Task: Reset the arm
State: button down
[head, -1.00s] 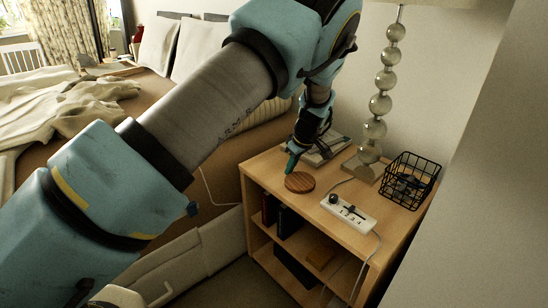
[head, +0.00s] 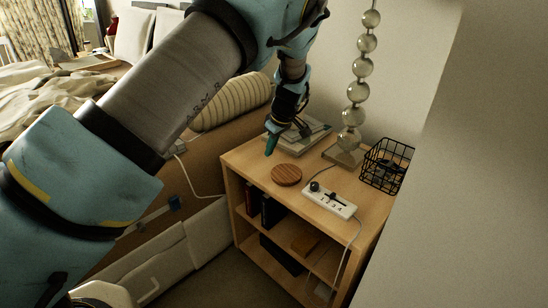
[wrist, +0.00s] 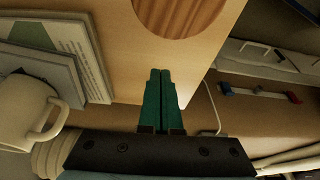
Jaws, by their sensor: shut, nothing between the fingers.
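My gripper (head: 270,146) is above the left back edge of the wooden nightstand (head: 246,160), with its teal fingers pointing down. In the wrist view its two fingers (wrist: 160,74) are pressed together with nothing between them. A round wooden coaster (head: 286,175) lies on the nightstand in front of the fingers, apart from them. It is cut off at the top of the wrist view (wrist: 178,14). My arm reaches across the left and upper part of the head view.
A white mug (wrist: 28,112) and books (wrist: 72,45) are beside the gripper. The nightstand also holds a power strip (head: 330,200), a beaded lamp (head: 357,92) and a black wire basket (head: 385,165).

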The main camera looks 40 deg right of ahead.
jog(key=a+v, duration=0.1)
jog(key=v, duration=0.6)
jog(key=w+a+r+g, duration=0.15)
jog(key=w+a, duration=0.25)
jog(key=a, duration=0.8)
jog(key=w+a+r+g, duration=0.15)
jog(key=w+a, duration=0.25)
jog(key=a, duration=0.7)
jog(key=s+a+r+m, duration=0.1)
jog(key=s+a, duration=0.3)
jog(key=a, duration=0.4)
jog(key=s+a+r+m+t+h, duration=0.15)
jog(key=s+a, duration=0.25)
jog(key=a, duration=0.4)
jog(key=s+a+r+m+g, duration=0.1)
jog(key=s+a, duration=0.3)
jog(key=a, duration=0.5)
notch_tip(320, 180, up, 16)
jog(key=p, duration=1.5)
